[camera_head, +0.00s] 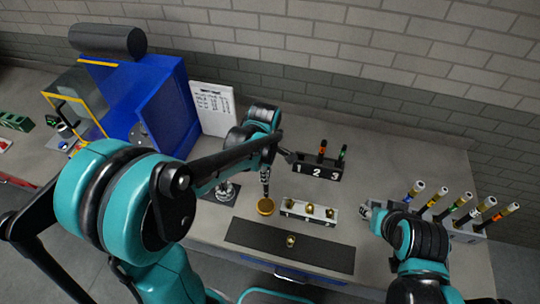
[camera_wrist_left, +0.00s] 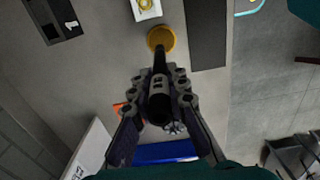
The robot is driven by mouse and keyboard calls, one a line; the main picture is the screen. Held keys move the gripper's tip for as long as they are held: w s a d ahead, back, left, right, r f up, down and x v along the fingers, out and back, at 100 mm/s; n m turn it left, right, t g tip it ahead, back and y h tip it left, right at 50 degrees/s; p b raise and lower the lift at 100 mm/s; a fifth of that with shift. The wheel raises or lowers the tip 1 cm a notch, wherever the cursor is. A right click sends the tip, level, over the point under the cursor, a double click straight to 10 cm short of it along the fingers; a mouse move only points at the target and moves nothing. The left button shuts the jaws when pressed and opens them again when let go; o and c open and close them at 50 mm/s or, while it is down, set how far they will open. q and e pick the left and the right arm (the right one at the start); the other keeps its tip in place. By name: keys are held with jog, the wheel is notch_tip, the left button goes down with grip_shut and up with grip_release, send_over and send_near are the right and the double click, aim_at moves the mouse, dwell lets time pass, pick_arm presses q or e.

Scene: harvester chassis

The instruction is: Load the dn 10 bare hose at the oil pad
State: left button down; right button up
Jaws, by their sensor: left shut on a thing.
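A black hose (camera_wrist_left: 160,62) is held between the fingers of my left gripper (camera_wrist_left: 158,98) in the left wrist view. In the head view the hose (camera_head: 265,182) hangs roughly upright below my left gripper (camera_head: 263,160). Its lower end is at the round golden oil pad (camera_head: 265,207), which also shows in the wrist view (camera_wrist_left: 161,38). I cannot tell whether the end touches the pad. My right gripper (camera_head: 372,212) is low over the table by the hose rack, partly hidden by its arm, and its jaws are not clear.
A block marked 1 2 3 (camera_head: 318,171) holds hoses with orange and green bands. A rack (camera_head: 465,235) holds several banded hoses. A blue machine (camera_head: 165,100) stands at back left.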

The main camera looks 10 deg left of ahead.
aim_at(265, 187)
pick_arm(q)
jog(key=shift+s+f+b, duration=0.15)
jog(key=shift+f+b, duration=2.1)
jog(key=shift+f, duration=0.85)
jog(key=shift+s+f+b, duration=0.1)
jog(key=shift+f+b, duration=0.45)
jog(key=shift+r, duration=0.1)
jog(key=shift+r+p, duration=0.45)
jog(key=shift+r, duration=0.05)
notch_tip(265, 187, up, 6)
jog(key=p, duration=0.4)
jog(key=shift+f, duration=0.1)
dwell(0.4)
